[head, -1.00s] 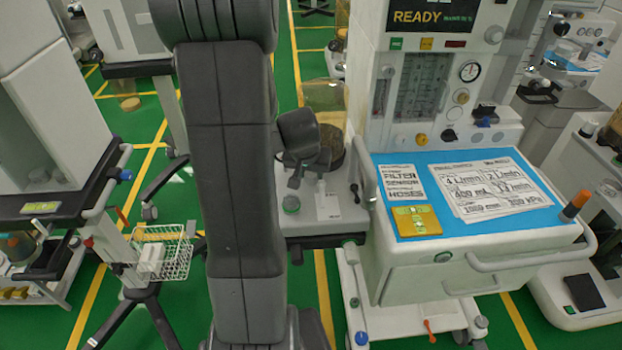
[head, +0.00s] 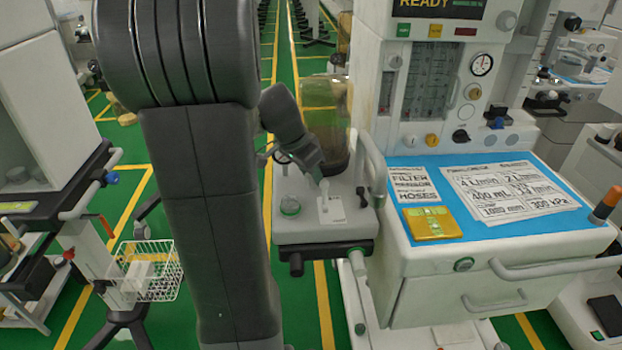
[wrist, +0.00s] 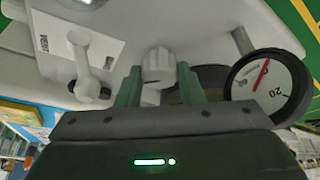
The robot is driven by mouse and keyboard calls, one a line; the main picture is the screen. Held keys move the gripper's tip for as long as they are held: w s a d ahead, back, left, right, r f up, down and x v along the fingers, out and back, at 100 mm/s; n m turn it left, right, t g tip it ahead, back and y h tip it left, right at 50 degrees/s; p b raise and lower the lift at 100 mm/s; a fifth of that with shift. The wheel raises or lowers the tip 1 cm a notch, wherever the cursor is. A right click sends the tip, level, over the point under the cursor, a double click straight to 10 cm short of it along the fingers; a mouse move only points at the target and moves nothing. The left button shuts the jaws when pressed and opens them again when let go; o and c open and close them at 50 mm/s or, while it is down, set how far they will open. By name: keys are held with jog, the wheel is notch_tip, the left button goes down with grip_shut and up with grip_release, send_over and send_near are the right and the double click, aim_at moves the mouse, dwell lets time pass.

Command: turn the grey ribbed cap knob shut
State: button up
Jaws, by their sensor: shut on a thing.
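The grey ribbed cap knob (wrist: 157,67) stands out from a pale grey panel in the middle of the wrist view. My gripper (wrist: 160,88) has its two green fingers on either side of the knob, shut on it. In the head view the dark end of my arm (head: 297,135) reaches over the small side shelf (head: 315,228) of the anaesthesia cart. The knob and fingertips cannot be made out there, hidden by my arm.
A white lever (wrist: 82,55) is left of the knob in the wrist view, and a round gauge (wrist: 268,88) with a red needle is close on the right.

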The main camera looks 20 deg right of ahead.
jog(key=shift+m, duration=0.4)
jog(key=o, duration=1)
jog(key=p+v, duration=0.2)
jog(key=v, duration=1.1)
jog(key=shift+w+a+r, duration=0.15)
jog(key=shift+r, duration=0.2)
